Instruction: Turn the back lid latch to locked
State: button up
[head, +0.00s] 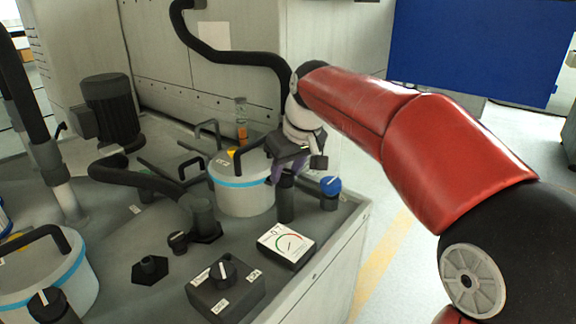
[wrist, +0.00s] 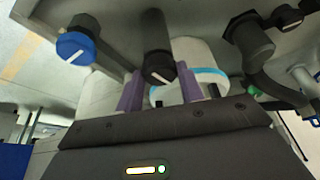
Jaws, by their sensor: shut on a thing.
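The back lid (head: 240,192) is a round pale drum cover with a blue band and a black bar handle. It also shows in the wrist view (wrist: 208,78). Beside it stands the back lid latch, a black knob on a dark post (head: 286,204). In the wrist view the latch knob (wrist: 160,72) has a white pointer line, which looks slanted. My gripper (head: 280,172) is over the post, its purple fingers on either side of the knob; in the wrist view my gripper (wrist: 161,92) is closed around it. The head view hides most of the knob.
A blue-topped knob (head: 330,188) stands just right of the latch, close to my gripper. A gauge (head: 287,244) and a black switch box (head: 225,290) sit nearer. A front lid (head: 50,275) is at lower left. A bottle (head: 241,120) and black hoses stand behind.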

jog(key=shift+a+m+h, duration=0.15)
jog(key=shift+m+h, duration=0.15)
jog(key=shift+m, duration=0.6)
jog(key=o, duration=1)
jog(key=p+v, duration=0.1)
jog(key=v, duration=0.6)
jog(key=shift+s+r, duration=0.2)
jog(key=shift+r, duration=0.15)
jog(key=shift+s, duration=0.1)
